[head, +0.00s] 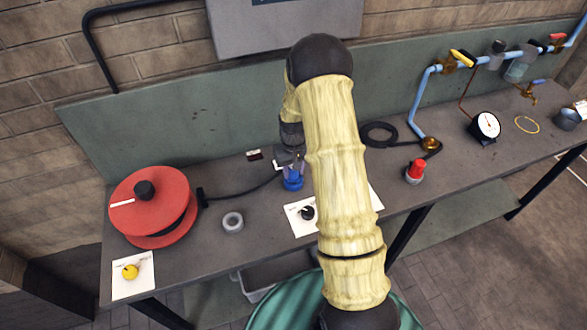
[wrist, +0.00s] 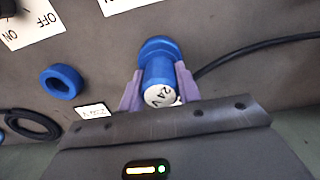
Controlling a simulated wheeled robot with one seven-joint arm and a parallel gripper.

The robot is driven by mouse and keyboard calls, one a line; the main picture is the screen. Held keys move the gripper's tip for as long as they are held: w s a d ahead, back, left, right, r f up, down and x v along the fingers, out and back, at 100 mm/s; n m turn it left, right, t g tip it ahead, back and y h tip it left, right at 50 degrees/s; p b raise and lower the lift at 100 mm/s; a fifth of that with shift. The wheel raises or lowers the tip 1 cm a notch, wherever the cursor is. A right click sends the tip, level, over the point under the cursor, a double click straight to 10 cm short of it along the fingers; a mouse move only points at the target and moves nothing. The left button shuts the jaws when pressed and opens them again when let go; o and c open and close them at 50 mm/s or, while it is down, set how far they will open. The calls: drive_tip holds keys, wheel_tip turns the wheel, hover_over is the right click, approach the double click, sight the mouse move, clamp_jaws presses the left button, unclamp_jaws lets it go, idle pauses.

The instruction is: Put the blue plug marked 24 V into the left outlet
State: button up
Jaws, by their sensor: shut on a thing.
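The blue plug (wrist: 158,72) has a white end face marked 24 V in the wrist view. My gripper (wrist: 158,92) is shut on it, with a purple finger on each side. In the head view my gripper (head: 290,165) points down over the bench and the plug's blue (head: 292,182) shows below it. A wider blue collar shows at the plug's far end; I cannot tell if this is part of the plug or an outlet around it. A separate open blue ring (wrist: 62,80), possibly an outlet, lies left of the plug in the wrist view. My arm hides that area in the head view.
A red cable reel (head: 153,203) stands at left, with a black cable (head: 240,193) running toward the plug. A grey ring (head: 232,221), a card with a black knob (head: 298,224) and a red-topped object (head: 416,170) are nearby.

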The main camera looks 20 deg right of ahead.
drive_tip(key=shift+f+b, duration=0.35)
drive_tip(key=shift+f, duration=0.2)
drive_tip(key=o, duration=1.1)
drive_tip(key=shift+o, duration=0.2)
wheel_tip(320, 180, up, 17)
drive_tip(key=b, duration=0.2)
drive_tip(key=shift+r+b, duration=0.2)
drive_tip(key=shift+b, duration=0.15)
drive_tip(key=s+a+f+t, duration=0.1)
drive_tip(key=s+a, duration=0.3)
drive_tip(key=s, duration=0.6)
drive_tip(key=s+a+t, duration=0.1)
drive_tip(key=s+a, duration=0.3)
drive_tip(key=s, duration=0.6)
drive_tip(key=shift+a+f+t, duration=0.3)
drive_tip(key=shift+f, duration=0.05)
